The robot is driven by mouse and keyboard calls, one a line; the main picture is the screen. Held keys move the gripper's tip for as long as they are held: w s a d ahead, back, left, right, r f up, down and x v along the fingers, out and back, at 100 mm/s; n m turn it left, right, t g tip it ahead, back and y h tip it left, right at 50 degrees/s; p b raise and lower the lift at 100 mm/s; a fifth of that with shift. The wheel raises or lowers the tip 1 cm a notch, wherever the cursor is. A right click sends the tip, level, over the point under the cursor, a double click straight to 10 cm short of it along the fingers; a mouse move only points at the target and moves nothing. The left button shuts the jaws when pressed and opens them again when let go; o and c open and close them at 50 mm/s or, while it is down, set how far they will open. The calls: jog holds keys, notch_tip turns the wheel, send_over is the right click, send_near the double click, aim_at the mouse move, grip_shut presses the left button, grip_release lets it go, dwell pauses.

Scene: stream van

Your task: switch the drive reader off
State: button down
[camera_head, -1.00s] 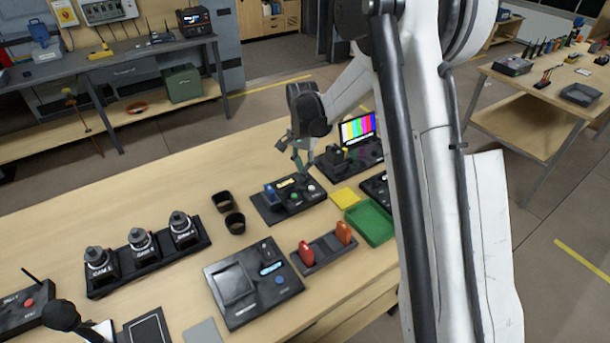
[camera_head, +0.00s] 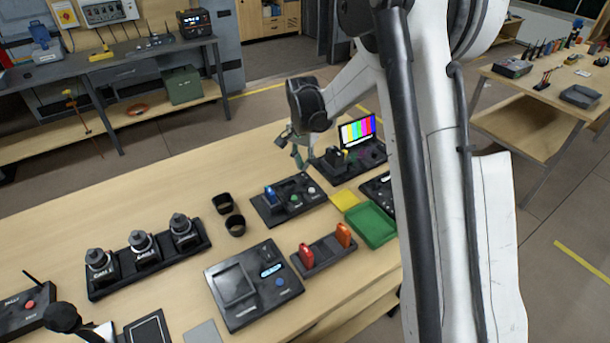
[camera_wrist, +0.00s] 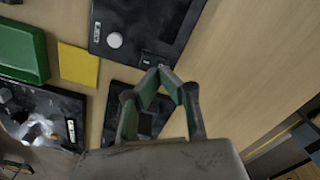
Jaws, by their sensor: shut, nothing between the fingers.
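The drive reader (camera_head: 281,207) is a flat black box on the wooden table, seemingly the one with a blue drive (camera_head: 270,192) standing in its left part. It has a green button (camera_head: 295,198) and a pale round button (camera_head: 311,189). No lit display shows on it now. In the wrist view the reader (camera_wrist: 155,18) fills the top, with a round white button (camera_wrist: 115,40) and a small dark switch (camera_wrist: 154,60) at its near edge. My gripper (camera_head: 297,160) is shut and empty, above and just behind the reader. Its fingertips (camera_wrist: 166,72) appear close to that switch; contact cannot be told.
A console with a colour-bar screen (camera_head: 357,131) stands right behind the reader. A yellow pad (camera_head: 345,200) and green tray (camera_head: 370,226) lie to the right. Two dark cups (camera_head: 235,224) stand to the left. The table's far left is clear.

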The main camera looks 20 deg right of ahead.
aim_at(303, 175)
jog(key=shift+r+p, duration=0.7)
jog(key=shift+r, duration=1.5)
jog(key=shift+s+r, duration=0.1)
jog(key=shift+r, duration=0.05)
jog(key=s+r+n+t+b, duration=0.3)
jog(key=s+r+n, duration=0.1)
jog(key=s+r, duration=0.95)
jog(key=s+f+n+t+b, duration=0.1)
jog(key=s+f+n+t, duration=0.1)
jog(key=s, duration=0.8)
jog(key=s+f+n+t+b, duration=0.1)
jog(key=s+n+t+b, duration=0.1)
jog(key=s, duration=0.8)
jog(key=shift+f+n, duration=0.3)
jog(key=shift+f, duration=0.05)
